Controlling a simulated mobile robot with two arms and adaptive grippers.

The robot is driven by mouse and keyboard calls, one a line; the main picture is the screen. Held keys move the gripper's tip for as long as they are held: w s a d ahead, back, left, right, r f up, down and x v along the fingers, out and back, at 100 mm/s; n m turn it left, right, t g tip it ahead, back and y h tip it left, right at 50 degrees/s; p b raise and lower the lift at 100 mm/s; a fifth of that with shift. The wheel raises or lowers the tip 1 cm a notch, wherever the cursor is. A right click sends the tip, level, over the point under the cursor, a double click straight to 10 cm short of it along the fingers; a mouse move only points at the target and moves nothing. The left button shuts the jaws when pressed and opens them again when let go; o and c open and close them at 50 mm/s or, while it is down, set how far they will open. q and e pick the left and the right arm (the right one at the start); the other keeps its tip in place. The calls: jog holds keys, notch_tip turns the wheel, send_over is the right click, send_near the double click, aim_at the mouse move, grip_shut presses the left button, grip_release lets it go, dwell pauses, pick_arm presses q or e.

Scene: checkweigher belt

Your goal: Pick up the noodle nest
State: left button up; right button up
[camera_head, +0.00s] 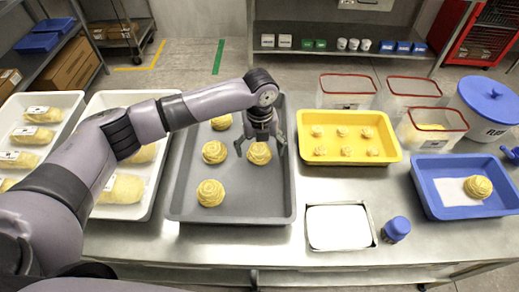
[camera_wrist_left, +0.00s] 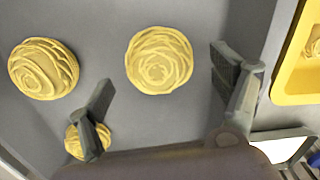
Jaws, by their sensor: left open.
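Several round yellow noodle nests lie in the grey tray (camera_head: 250,208) in the head view. One noodle nest (camera_head: 259,154) is at the tray's right side, under my left gripper (camera_head: 260,148). The gripper is open, its fingers pointing down on either side of this nest. In the left wrist view the same nest (camera_wrist_left: 159,60) shows between the two spread fingers (camera_wrist_left: 164,68), with visible gaps to both. Other nests lie to the left (camera_head: 214,152), the front left (camera_head: 210,193) and the back (camera_head: 222,122). My right gripper is not in view.
A yellow tray (camera_head: 347,172) with several small nests stands to the right. A blue tray (camera_head: 437,207) holds one nest (camera_head: 478,187). A white-topped square plate (camera_head: 338,227) and blue-lidded jar (camera_head: 396,229) stand in front. White trays (camera_head: 150,207) of packed food stand left.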

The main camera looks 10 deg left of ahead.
pick_arm(q)
jog(key=shift+f, duration=0.8)
jog(key=shift+c, duration=0.2)
jog(key=c, duration=1.2)
jog(key=shift+c, duration=0.4)
jog(key=shift+r, duration=0.15)
